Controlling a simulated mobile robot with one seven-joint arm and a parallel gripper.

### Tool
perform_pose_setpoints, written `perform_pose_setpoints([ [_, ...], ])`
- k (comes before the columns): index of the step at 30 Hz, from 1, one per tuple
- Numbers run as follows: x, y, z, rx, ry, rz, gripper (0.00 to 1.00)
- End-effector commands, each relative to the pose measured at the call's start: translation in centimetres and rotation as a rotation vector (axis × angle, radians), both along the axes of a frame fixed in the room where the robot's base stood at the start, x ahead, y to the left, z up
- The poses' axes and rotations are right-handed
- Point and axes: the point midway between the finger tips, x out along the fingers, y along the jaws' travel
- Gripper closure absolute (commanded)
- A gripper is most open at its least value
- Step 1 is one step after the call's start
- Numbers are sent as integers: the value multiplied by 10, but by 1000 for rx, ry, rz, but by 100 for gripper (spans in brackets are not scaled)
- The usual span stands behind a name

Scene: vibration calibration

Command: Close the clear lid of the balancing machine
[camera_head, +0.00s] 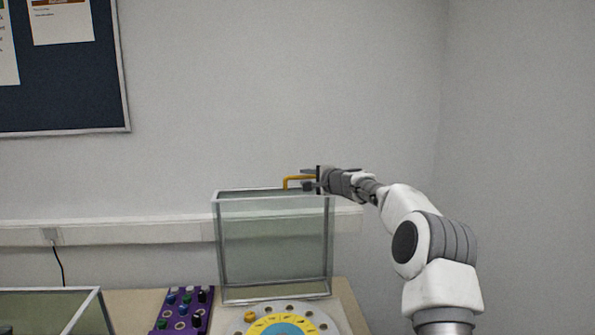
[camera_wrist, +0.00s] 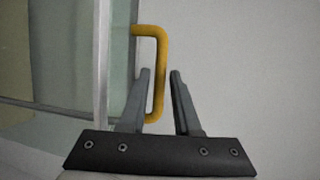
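The clear lid (camera_head: 275,245) of the balancing machine stands raised and upright, a grey-framed clear panel in the head view. Its yellow handle (camera_head: 289,182) sticks out at the top edge. In the wrist view the handle (camera_wrist: 160,65) is a yellow bar on the right of the lid's frame (camera_wrist: 103,60). My gripper (camera_head: 308,179) is at the top of the lid by the handle. In the wrist view its fingers (camera_wrist: 160,75) are apart, with the handle's lower end between them, nearer the left finger. Contact with the left finger cannot be told.
Below the lid is a machine base with a yellow and blue dial disc (camera_head: 283,325). A purple rack (camera_head: 184,310) with coloured pieces lies to its left. A clear-sided box (camera_head: 55,310) stands at the lower left. The wall is behind.

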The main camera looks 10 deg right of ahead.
Motion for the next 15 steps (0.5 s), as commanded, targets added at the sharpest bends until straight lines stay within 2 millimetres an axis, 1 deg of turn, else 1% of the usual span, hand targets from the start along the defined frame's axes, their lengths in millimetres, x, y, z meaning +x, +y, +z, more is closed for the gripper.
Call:
perform_pose_setpoints([
  [1,7,3,2,1,1,1,69],
  [6,24,11,-2,-1,0,1,69],
  [15,45,18,-8,0,0,-1,69],
])
